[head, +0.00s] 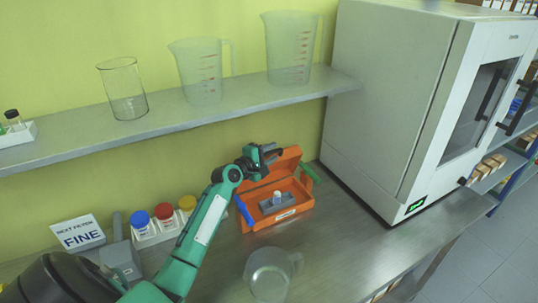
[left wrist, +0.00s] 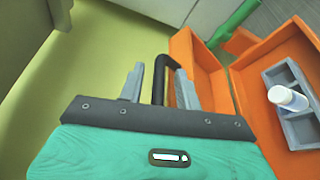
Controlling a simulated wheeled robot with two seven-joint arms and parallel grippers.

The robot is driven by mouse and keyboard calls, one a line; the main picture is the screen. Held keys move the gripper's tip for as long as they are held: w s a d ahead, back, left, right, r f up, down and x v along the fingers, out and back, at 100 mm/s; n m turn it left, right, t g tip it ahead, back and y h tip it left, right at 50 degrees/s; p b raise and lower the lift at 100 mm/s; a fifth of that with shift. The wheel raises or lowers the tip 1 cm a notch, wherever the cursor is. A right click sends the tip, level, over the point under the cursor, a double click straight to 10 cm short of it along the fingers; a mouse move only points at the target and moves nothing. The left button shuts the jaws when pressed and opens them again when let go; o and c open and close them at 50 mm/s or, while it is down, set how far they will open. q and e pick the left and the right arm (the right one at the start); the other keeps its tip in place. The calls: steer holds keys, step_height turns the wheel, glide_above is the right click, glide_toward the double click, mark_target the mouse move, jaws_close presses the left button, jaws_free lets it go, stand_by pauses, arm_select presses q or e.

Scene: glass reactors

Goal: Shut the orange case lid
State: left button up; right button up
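The orange case (head: 290,214) stands open on the bench, with its lid (head: 285,163) raised at the back. It holds a grey insert with a small white-capped vial (head: 277,197). In the left wrist view the lid (left wrist: 198,75) and case (left wrist: 265,98) are at the right. A black handle (left wrist: 159,75) stands by the lid's edge. My left gripper (head: 268,154) is at the upper left of the lid. In the left wrist view its two fingers (left wrist: 158,88) are apart, with the handle between them and a gap visible. My right gripper is not in view.
A blue bar (head: 243,211) and a green bar (head: 310,172) flank the case. A clear beaker (head: 270,273) stands in front, a rack of colored-capped bottles (head: 155,232) at left. A white oven (head: 390,95) stands right. A shelf (head: 220,108) with glassware hangs above.

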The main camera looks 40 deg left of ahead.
arm_select(q)
steer(key=s+a+r+b, duration=0.1)
steer(key=s+b, duration=0.3)
steer(key=s, duration=0.9)
steer(key=shift+s+a+r, duration=0.15)
steer(key=shift+s+a, duration=0.1)
steer(key=shift+s, duration=0.1)
